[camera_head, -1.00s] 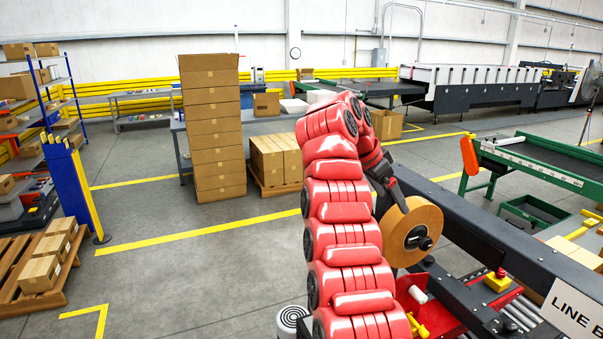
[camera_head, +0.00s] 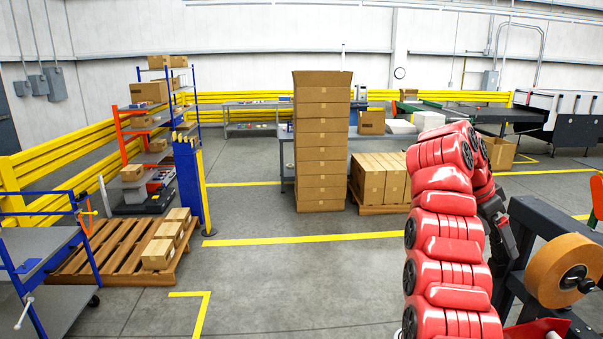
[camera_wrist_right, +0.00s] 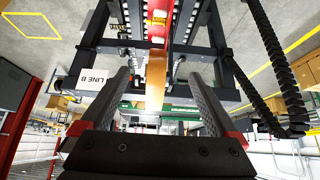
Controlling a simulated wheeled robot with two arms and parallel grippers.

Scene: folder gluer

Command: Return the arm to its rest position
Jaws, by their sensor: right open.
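My red right arm (camera_head: 445,235) stands at the right of the head view, bent over at its top. Its dark right gripper (camera_head: 507,250) hangs down just left of the tan tape roll (camera_head: 548,268) on the machine, with a gap between them in that picture. In the right wrist view the two fingers of the gripper (camera_wrist_right: 159,76) are spread and hold nothing. The tape roll (camera_wrist_right: 156,80) shows beyond, in line with the gap between them. My left gripper is not in view.
The dark machine frame (camera_head: 540,222) stands close to the right of the arm. A tall carton stack (camera_head: 323,150) and a pallet of boxes (camera_head: 380,208) stand behind. A wooden pallet (camera_head: 85,248) and blue shelving (camera_head: 187,170) are at left. The floor between is clear.

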